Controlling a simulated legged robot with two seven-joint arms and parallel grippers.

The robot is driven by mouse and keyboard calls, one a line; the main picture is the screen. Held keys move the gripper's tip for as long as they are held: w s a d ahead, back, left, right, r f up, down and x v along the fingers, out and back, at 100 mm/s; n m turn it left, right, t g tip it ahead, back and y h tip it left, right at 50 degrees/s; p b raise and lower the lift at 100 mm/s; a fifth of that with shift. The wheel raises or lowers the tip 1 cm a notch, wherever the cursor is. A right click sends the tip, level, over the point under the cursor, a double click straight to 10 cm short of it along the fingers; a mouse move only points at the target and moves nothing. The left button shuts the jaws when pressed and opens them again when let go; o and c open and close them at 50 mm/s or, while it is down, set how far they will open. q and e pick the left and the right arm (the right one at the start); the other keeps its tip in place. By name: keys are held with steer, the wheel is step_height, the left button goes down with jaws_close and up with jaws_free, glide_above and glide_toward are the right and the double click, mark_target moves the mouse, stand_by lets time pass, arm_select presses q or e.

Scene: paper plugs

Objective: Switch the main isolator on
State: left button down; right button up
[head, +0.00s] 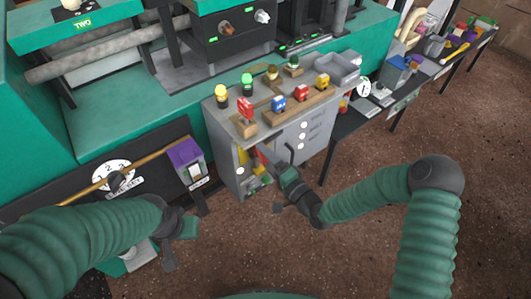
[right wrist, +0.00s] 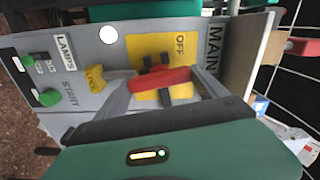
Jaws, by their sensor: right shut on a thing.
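The main isolator is a red handle (right wrist: 158,80) on a yellow plate (right wrist: 150,50) marked OFF, beside a MAIN label (right wrist: 214,50), in the right wrist view. The handle lies across the plate, slightly tilted. My right gripper (right wrist: 162,88) is shut on the handle, one finger at each end. In the head view my right gripper (head: 268,166) reaches the front of the grey cabinet (head: 222,130), largely covering the isolator. My left gripper (head: 178,243) is at lower left, away from the cabinet, with its fingers apart and nothing between them.
A yellow LOCK piece (right wrist: 95,78) sits left of the handle. Green buttons (right wrist: 49,97) are by the START and LAMPS labels. Coloured plugs (head: 278,102) and a grey tray (head: 338,67) stand on the cabinet top. A purple box (head: 185,157) is to the left. The floor in front is clear.

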steer(key=shift+d+f+m+p, duration=0.15)
steer(key=shift+m+p, duration=0.1)
steer(key=shift+m, duration=0.25)
steer(key=shift+a+f+m+p, duration=0.1)
steer(key=shift+f+m+p, duration=0.1)
steer(key=shift+m, duration=0.3)
steer(key=o, duration=1.8)
steer(key=shift+d, duration=0.1)
steer(key=shift+o, duration=1)
steer(key=shift+r, duration=0.1)
steer(key=shift+d, duration=0.1)
steer(key=p+v, duration=0.3)
steer(key=v, duration=1.3)
steer(key=shift+s+d, duration=0.25)
steer(key=shift+s, duration=0.1)
